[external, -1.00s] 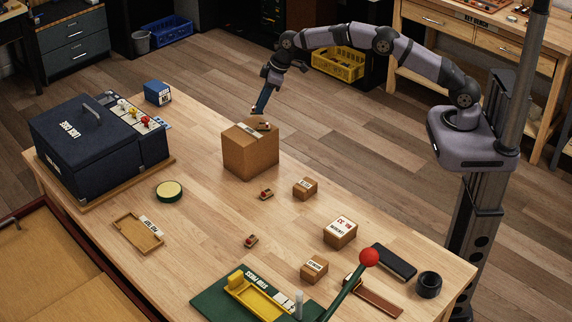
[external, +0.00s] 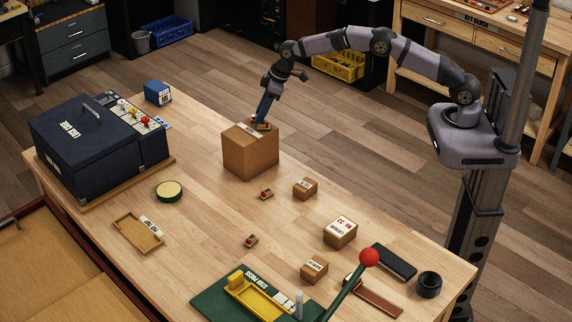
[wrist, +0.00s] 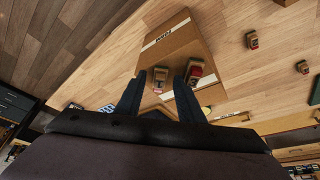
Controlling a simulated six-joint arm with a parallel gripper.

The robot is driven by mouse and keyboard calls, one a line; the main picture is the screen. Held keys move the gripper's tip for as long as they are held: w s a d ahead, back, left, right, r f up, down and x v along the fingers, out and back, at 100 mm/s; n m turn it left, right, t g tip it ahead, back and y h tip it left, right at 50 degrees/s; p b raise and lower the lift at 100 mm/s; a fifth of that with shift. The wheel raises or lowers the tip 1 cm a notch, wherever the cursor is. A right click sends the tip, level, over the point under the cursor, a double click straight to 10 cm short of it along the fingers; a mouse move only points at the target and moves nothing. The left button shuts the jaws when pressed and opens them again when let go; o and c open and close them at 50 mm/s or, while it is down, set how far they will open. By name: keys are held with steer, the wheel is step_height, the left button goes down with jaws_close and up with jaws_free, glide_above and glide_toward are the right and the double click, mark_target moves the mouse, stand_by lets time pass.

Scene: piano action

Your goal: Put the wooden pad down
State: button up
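A small wooden pad (wrist: 160,76) sits on top of the cardboard-brown box (external: 250,155), between my gripper's fingers in the wrist view. My gripper (wrist: 159,76) points down at the box top, with its dark blue fingers spread and a gap visible on each side of the pad. In the external view my gripper (external: 261,121) is right at the box's top surface. A second pad with a red part (wrist: 195,71) stands on the box close beside the right finger, which partly overlaps it in the wrist view. The exact contact under the fingertips is hidden.
Two more small pads, a nearer one (external: 251,240) and a farther one (external: 266,194), lie on the table. Small boxes (external: 305,188) stand to the right. A dark case (external: 85,150) stands at left, and a red-knobbed lever (external: 369,257) rises at front.

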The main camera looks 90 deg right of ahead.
steer(key=shift+r, duration=0.1)
steer(key=shift+r, duration=0.2)
steer(key=b+v, duration=0.3)
steer(key=v, duration=0.8)
steer(key=shift+s+r+b, duration=0.15)
steer(key=shift+r+b, duration=0.2)
steer(key=shift+r, duration=0.05)
steer(key=s+a+f+g, duration=0.2)
steer(key=s+a+f, duration=0.2)
steer(key=s+a, duration=1)
steer(key=s+a+f+g, duration=0.1)
steer(key=s+f, duration=0.2)
steer(key=s, duration=0.8)
steer(key=s+a+f+g, duration=0.1)
steer(key=s+f, duration=0.3)
steer(key=s, duration=0.8)
steer(key=shift+s+a+g, duration=0.2)
steer(key=shift+a+g, duration=0.1)
steer(key=shift+a, duration=0.5)
steer(key=shift+o, duration=0.2)
